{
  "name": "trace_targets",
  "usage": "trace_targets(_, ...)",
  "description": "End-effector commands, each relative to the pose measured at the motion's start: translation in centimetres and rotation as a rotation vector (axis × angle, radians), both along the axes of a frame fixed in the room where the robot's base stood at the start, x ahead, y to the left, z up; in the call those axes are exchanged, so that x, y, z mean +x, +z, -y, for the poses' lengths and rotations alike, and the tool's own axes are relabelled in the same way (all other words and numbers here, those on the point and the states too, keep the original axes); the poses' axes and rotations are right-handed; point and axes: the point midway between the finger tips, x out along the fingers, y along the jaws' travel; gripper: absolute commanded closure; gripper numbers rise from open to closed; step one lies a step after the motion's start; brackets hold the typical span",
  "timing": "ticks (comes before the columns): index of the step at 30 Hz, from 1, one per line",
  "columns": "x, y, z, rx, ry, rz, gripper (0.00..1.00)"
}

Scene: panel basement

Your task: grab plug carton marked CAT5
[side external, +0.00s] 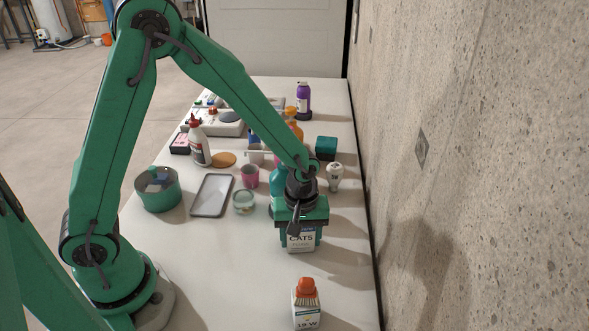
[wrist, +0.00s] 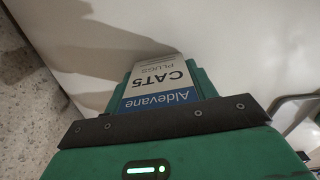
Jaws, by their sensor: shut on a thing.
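The plug carton marked CAT5 (side external: 301,242) is white with a blue band, and stands on the table toward the right side. In the wrist view the carton (wrist: 160,84) shows the words "Aldevane", "CAT5" and "PLUGS". My gripper (side external: 301,226) is over the carton from above, its green fingers on both sides of it. It is shut on the carton. The upper part of the carton is hidden by the gripper in the side view. I cannot tell whether the carton's base touches the table.
A carton marked "19 W" (side external: 306,316) with an orange-topped brush (side external: 306,289) stands in front. A light bulb (side external: 334,176), a teal box (side external: 326,148), a glass jar (side external: 243,201) and a grey tray (side external: 211,195) are behind. A concrete wall (side external: 480,180) runs along the right.

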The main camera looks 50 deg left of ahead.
Motion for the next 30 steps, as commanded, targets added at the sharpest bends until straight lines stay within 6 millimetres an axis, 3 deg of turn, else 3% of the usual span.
trace_targets(11,0.1,1.0,0.0,0.000,0.000,0.002,0.70)
trace_targets(19,0.1,4.1,0.0,-0.001,0.000,0.005,0.70)
trace_targets(30,-4.7,8.0,4.5,-0.002,-0.006,0.004,0.70)
